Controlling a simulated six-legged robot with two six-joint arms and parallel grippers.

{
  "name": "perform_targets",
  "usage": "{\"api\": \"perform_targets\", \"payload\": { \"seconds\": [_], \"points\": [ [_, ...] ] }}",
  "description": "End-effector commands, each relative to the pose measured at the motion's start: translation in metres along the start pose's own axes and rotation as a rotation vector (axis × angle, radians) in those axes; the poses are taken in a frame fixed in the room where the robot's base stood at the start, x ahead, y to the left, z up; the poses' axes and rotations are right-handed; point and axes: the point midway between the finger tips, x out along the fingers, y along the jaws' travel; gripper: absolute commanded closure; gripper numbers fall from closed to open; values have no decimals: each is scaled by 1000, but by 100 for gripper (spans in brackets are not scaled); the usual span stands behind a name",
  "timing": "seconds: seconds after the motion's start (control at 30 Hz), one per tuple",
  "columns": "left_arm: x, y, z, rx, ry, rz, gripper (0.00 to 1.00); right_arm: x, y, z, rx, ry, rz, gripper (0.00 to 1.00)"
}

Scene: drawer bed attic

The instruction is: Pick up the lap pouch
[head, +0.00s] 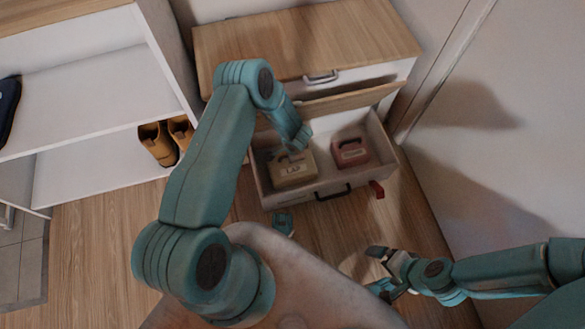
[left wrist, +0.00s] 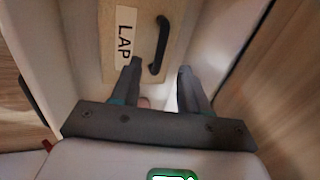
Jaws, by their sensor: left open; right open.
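The lap pouch (head: 291,178) is a tan, box-like pouch with a white "LAP" label and a dark handle. It lies in the left part of the open drawer (head: 318,192). My left gripper (head: 300,140) is over the back of the pouch. In the left wrist view the left gripper (left wrist: 159,68) is open, with the black handle (left wrist: 161,45) just ahead of the gap between its fingers; the pouch (left wrist: 146,42) lies beyond. I see no grip on it. My right gripper (head: 376,269) is open and empty, outside the drawer at the lower right.
A pinkish-red pouch (head: 351,153) lies in the drawer's right part. A wooden-topped cabinet (head: 300,40) with another drawer stands behind and above. A small red object (head: 377,189) is at the drawer's right front corner. Brown boots (head: 160,142) stand on the shelf at left.

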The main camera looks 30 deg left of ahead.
Motion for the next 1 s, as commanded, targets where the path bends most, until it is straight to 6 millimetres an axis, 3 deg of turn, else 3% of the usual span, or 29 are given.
{"api": "perform_targets", "payload": {
  "seconds": [0.33,0.67,0.8,1.0],
  "points": [
    [50,0,-4,0,1,0,55,25,13,-7,17,18,2,0],
    [56,-3,-6,2,2,0,55,25,14,-8,20,20,2,0],
    [56,-3,-6,2,2,0,98,25,14,-8,19,20,2,0],
    [56,-3,-6,1,2,1,100,25,14,-8,19,20,2,0]
  ]
}}
